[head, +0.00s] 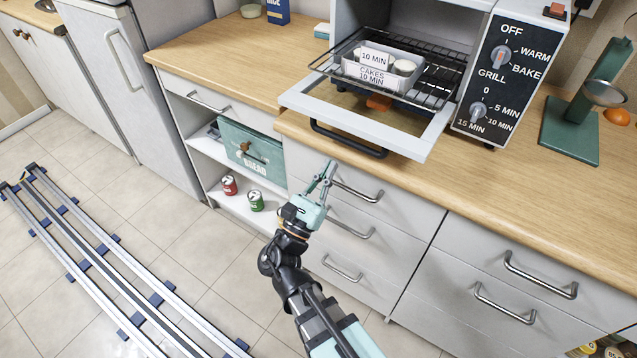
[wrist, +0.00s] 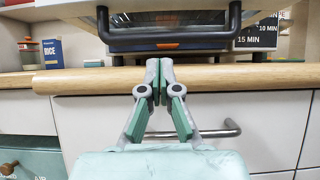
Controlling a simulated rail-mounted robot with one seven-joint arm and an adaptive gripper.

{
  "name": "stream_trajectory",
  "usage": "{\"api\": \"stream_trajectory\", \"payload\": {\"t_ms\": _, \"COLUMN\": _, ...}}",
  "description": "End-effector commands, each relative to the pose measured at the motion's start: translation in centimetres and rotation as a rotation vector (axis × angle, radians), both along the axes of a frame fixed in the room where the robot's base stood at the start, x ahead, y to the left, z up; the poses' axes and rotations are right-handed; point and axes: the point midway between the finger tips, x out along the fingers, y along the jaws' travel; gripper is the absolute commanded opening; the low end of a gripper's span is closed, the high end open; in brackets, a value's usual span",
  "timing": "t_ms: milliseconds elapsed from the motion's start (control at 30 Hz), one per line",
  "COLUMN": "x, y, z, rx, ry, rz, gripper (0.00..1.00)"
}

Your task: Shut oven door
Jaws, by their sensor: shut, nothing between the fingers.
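The oven door (head: 432,135) hangs open, lying flat and sticking out over the counter's front edge in the head view. Its black handle (head: 347,140) runs along the door's near edge; the handle also shows in the wrist view (wrist: 170,34). Inside the oven, a wire rack (head: 437,84) is pulled partly out and bears a white tray (head: 350,69) labelled cakes, 10 min. My gripper (head: 330,168) is shut and empty, in front of the drawers, below and apart from the handle. In the wrist view, its fingertips (wrist: 159,64) point toward the counter edge, under the handle.
The control panel (head: 501,80) with its knobs is right of the oven. A green stand (head: 580,130) is on the counter at right. Drawer handles (head: 358,192) stick out near my gripper. A bread box (head: 252,152) and cans (head: 256,200) sit in the open shelf.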

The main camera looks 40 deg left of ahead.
Motion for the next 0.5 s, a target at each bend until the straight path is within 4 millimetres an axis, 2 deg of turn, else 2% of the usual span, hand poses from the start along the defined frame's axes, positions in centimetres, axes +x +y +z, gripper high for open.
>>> {"api": "stream_trajectory", "payload": {"t_ms": 200, "x": 2.4, "y": 0.5, "z": 1.5, "rx": 0.001, "ry": -0.001, "rz": -0.001, "gripper": 0.00}}
{"api": "stream_trajectory", "payload": {"t_ms": 500, "x": 3.2, "y": 0.6, "z": 2.0, "rx": 0.000, "ry": 0.000, "rz": 0.000, "gripper": 0.00}}
